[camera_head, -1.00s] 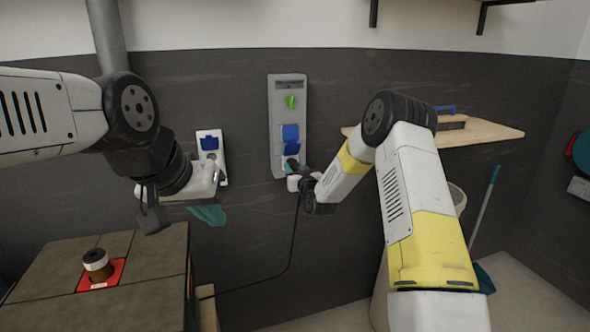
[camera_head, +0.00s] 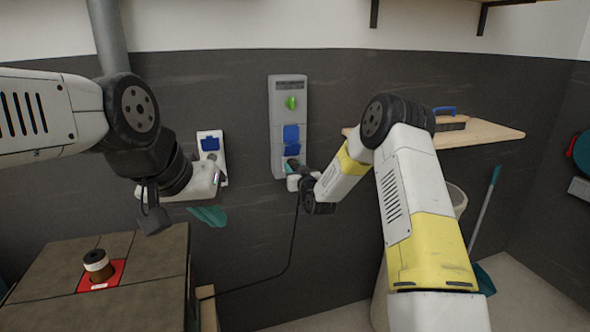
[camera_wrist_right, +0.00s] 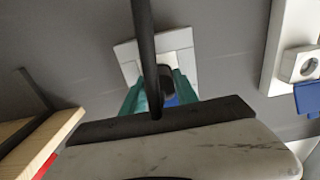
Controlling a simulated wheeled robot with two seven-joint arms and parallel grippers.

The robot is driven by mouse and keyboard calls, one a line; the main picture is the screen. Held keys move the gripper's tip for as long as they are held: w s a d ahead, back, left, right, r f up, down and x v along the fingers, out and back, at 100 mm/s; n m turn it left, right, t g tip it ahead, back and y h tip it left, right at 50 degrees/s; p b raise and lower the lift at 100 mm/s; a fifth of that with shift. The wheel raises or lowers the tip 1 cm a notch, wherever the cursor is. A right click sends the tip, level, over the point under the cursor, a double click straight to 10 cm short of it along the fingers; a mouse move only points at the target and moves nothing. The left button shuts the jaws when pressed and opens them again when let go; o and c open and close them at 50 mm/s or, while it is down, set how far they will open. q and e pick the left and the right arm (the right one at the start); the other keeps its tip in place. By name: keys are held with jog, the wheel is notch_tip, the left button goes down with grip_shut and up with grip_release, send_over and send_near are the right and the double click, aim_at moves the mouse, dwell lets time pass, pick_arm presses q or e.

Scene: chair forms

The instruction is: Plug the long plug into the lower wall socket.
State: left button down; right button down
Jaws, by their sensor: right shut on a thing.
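The grey wall panel (camera_head: 274,110) has a green knob and blue flaps (camera_head: 291,140). The lower socket is at its foot, mostly hidden behind my right gripper (camera_head: 292,167). In the right wrist view, the gripper's teal fingers (camera_wrist_right: 161,94) are shut on a dark plug (camera_wrist_right: 167,80) with a black cable (camera_wrist_right: 147,40). The plug is right in front of the panel's white lower plate (camera_wrist_right: 129,51); I cannot tell how far it is in the socket. My left gripper (camera_head: 208,215) hangs with teal fingers near the wall, away from the panel; its opening is unclear.
Another wall socket with a blue flap (camera_head: 210,143) is left of the panel. A wooden shelf (camera_head: 480,133) with a brush (camera_head: 450,122) is at right.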

jog(key=shift+w+a+r, duration=0.1)
jog(key=shift+w+a, duration=0.1)
jog(key=shift+w, duration=0.3)
dwell(0.8)
jog(key=c, duration=0.9)
grip_release()
jog(key=shift+o, duration=0.2)
